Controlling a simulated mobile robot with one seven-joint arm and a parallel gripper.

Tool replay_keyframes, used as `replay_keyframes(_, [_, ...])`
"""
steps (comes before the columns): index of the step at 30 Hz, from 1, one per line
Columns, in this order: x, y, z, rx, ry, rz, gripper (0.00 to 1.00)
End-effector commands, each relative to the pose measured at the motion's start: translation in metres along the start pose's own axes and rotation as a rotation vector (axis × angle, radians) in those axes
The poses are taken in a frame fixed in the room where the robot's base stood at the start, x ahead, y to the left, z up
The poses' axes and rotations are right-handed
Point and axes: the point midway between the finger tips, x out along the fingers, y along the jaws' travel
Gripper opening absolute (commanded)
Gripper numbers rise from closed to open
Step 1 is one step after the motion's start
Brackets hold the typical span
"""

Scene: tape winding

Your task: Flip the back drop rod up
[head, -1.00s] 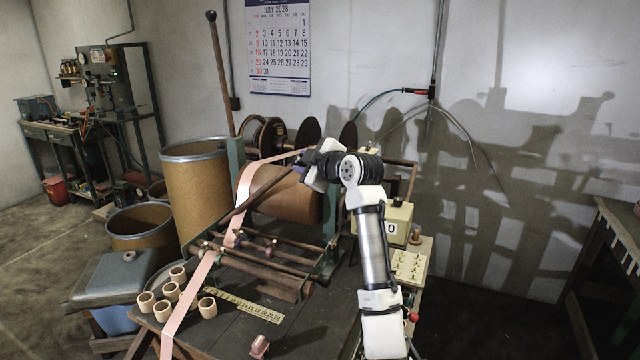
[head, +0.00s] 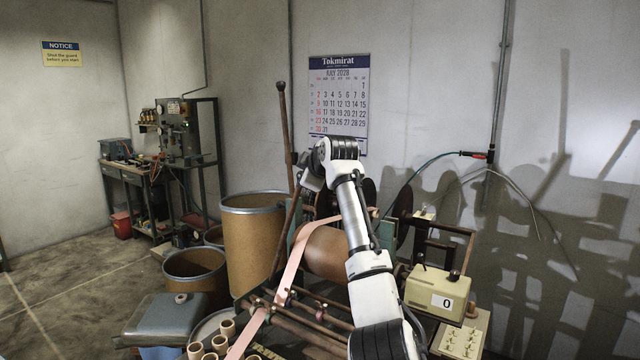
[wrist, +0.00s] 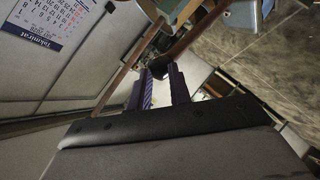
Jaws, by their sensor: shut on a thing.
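My gripper (head: 304,184) is shut on the upper end of a brown drop rod (head: 288,232), which leans steeply up from the front of the winding machine. In the wrist view, the dark knob of this rod (wrist: 159,67) sits between the purple fingers of my gripper (wrist: 160,82). A second brown rod (head: 284,125) with a dark round knob stands nearly upright behind it. My wrist and the machine frame hide part of the held rod, and I cannot see its pivot clearly.
A pink tape (head: 290,275) runs over the machine beside the brown roll (head: 325,253). A counter box (head: 437,290) stands to the right. Brown drums (head: 255,235) stand to the left. The space above the machine is open up to the wall calendar (head: 339,100).

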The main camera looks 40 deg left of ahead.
Motion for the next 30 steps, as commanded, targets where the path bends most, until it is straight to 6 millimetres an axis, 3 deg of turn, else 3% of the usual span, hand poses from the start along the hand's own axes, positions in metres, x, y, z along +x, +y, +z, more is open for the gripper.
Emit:
replay_keyframes(5, [0.009, 0.003, -0.001, 0.007, -0.012, 0.000, 0.01])
replay_keyframes(16, [0.007, 0.003, -0.005, 0.004, -0.006, 0.000, 0.49])
replay_keyframes(25, [0.006, 0.003, -0.005, 0.004, -0.005, 0.000, 0.49])
replay_keyframes(30, [-0.008, 0.001, -0.004, 0.002, -0.003, 0.002, 0.49])
